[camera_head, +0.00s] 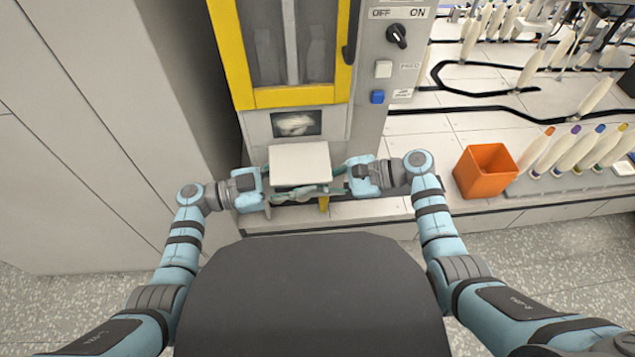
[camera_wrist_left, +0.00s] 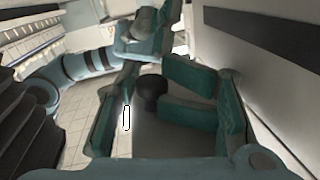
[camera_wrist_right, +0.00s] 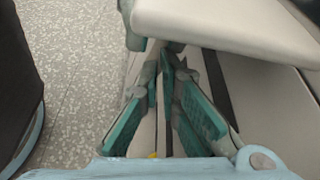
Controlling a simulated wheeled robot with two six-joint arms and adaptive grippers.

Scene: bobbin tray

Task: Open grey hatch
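A pale grey square panel (camera_head: 299,163), which looks like the hatch, juts out from the machine front below a small dark opening (camera_head: 284,124) with something white inside. Its edge fills the top of the right wrist view (camera_wrist_right: 230,25). My left gripper (camera_head: 287,193) is at the panel's left front, partly under it. In the left wrist view its teal fingers (camera_wrist_left: 150,105) are spread, with a dark round knob (camera_wrist_left: 152,88) between them; I cannot tell if they touch it. My right gripper (camera_head: 334,188) is at the right front edge, its tips together (camera_wrist_right: 163,62), with nothing visible between them.
The machine has a yellow-framed window (camera_head: 290,96), a black rotary switch (camera_head: 397,36) and a blue button (camera_head: 377,97). An orange bin (camera_head: 485,171) and several bobbins (camera_head: 575,152) stand on the counter to the right. A tall grey cabinet (camera_head: 90,130) closes the left side.

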